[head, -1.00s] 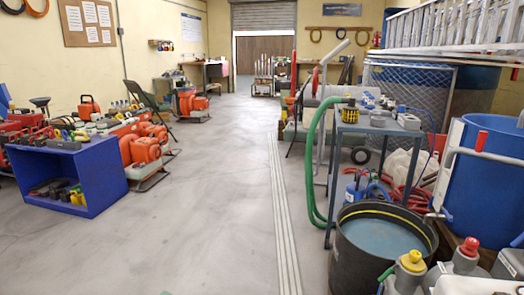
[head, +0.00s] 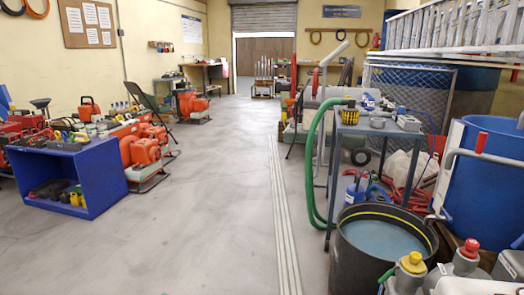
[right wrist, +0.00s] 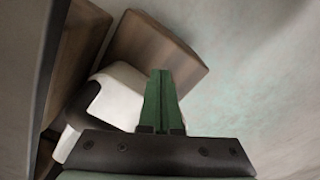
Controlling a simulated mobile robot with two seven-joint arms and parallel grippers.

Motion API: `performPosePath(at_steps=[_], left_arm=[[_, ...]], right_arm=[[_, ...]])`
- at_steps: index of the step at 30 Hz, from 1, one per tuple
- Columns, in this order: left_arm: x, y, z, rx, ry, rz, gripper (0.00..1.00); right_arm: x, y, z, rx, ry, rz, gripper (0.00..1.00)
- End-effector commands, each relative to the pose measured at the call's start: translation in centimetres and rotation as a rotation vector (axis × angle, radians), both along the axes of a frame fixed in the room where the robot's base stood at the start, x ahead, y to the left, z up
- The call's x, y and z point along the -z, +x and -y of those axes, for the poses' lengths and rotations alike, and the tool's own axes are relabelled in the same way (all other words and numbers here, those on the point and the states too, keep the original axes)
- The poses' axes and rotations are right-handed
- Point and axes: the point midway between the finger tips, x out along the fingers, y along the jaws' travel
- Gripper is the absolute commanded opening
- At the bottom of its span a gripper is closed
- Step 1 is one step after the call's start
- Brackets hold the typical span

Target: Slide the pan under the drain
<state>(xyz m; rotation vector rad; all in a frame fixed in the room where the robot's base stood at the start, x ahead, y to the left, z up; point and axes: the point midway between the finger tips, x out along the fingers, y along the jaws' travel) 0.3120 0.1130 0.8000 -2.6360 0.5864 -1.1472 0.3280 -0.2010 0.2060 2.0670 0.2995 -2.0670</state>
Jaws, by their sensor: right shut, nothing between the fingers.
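I cannot make out a flat pan or a clearly marked drain in either view. A dark round tub (head: 345,262) with a yellow line inside its rim and bluish liquid stands at the lower right of the head view. A grey tap (head: 437,216) is beside the tub's right rim, near a large blue barrel (head: 490,190). My right gripper (right wrist: 163,76) shows in the right wrist view with its green fingers shut and empty. A white object (right wrist: 112,98) and brown blocks (right wrist: 160,50) lie beyond the fingers. My left gripper is not in view.
A grey workbench (head: 365,128) with a green hose (head: 312,165) stands behind the tub. Bottles with red and yellow caps (head: 412,264) crowd the lower right. A blue open shelf box (head: 105,172) stands at left. The middle floor (head: 200,220) is clear.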

Motion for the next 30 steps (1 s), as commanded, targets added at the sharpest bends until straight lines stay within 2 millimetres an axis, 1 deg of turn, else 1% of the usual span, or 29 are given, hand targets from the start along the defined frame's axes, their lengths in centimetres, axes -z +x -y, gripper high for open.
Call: performPosePath(at_steps=[5,22,30], left_arm=[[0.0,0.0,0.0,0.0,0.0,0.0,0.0],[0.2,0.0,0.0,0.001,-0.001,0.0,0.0],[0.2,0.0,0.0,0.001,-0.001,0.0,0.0]], right_arm=[[0.3,0.0,0.0,0.001,0.0,0.0,0.0],[2.6,0.0,0.0,0.001,0.0,0.0,0.0],[3.0,0.0,0.0,0.0,0.0,0.0,0.0]])
